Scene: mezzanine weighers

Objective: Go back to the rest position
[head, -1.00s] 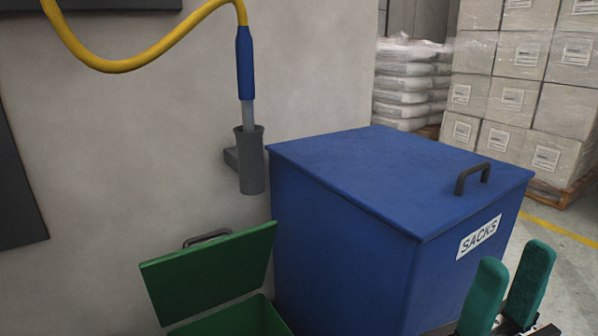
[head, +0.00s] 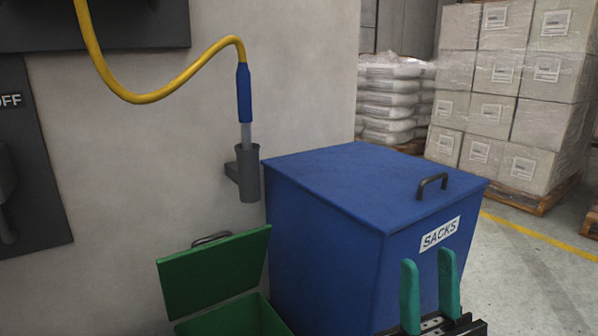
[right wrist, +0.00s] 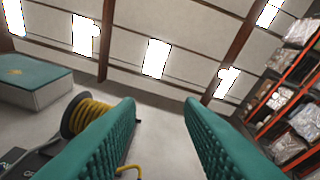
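My right gripper (head: 430,290) shows at the bottom right of the head view, in front of the blue bin. Its two green fingers point up and stand apart with nothing between them. In the right wrist view the same fingers (right wrist: 160,125) are spread, with only floor and far wall seen between them. My left gripper is in neither view.
A blue bin (head: 330,235) labelled SACKS has its lid shut. A green bin (head: 275,318) beside it has its lid (head: 213,270) raised. A blue-handled lance (head: 244,95) on a yellow hose sits in a grey wall holder (head: 249,178). Wrapped boxes (head: 500,120) stand behind.

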